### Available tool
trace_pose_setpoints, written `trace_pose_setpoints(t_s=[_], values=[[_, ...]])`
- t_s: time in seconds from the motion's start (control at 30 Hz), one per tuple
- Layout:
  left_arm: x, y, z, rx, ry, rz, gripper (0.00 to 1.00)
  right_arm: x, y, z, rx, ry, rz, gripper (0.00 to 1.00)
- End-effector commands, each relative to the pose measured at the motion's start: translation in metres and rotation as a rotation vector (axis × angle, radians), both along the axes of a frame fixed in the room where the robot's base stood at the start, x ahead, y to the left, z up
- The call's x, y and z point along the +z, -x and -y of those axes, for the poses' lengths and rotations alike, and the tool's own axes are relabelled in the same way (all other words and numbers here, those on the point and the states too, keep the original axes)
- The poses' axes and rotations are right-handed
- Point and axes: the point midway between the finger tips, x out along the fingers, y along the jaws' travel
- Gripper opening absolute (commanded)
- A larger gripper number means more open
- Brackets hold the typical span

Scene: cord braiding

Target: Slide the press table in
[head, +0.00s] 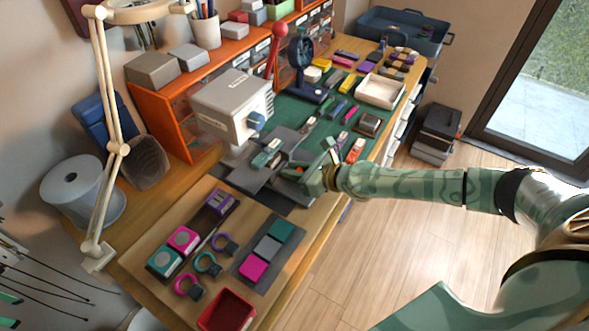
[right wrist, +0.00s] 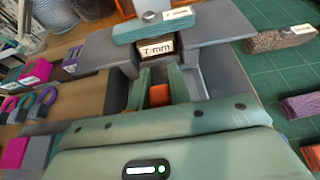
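The press (head: 232,108) is a pale grey box-like machine on the workbench. Its dark grey press table (head: 250,178) sticks out in front, with a teal block (head: 266,153) lying on it. In the right wrist view, the press table (right wrist: 110,45) spreads to both sides beyond my fingers, and a label reading "7 mm" (right wrist: 155,48) faces me under the teal block. My right gripper (head: 318,176) is at the table's front end. My left gripper is out of view.
A green cutting mat (head: 300,105) with many small coloured blocks lies beyond the press. A wooden board with rings, pads and a red tray (head: 228,312) lies at the near end. A lamp arm (head: 117,148) stands at left.

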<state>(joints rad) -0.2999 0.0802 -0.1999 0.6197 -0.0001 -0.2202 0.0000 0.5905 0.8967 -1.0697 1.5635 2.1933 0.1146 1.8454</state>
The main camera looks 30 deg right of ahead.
Motion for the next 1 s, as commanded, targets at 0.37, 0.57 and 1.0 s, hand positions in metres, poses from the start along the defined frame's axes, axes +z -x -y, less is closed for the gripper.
trace_pose_setpoints(t_s=[0.37,0.57,1.0], values=[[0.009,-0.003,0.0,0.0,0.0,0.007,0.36,0.003,-0.023,-0.012,-0.003,-0.001,0.004,0.0],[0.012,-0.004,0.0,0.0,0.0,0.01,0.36,0.001,-0.037,-0.021,-0.002,0.001,0.0,0.0],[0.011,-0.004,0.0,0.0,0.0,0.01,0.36,0.0,-0.038,-0.021,-0.001,0.0,0.0,0.42]])
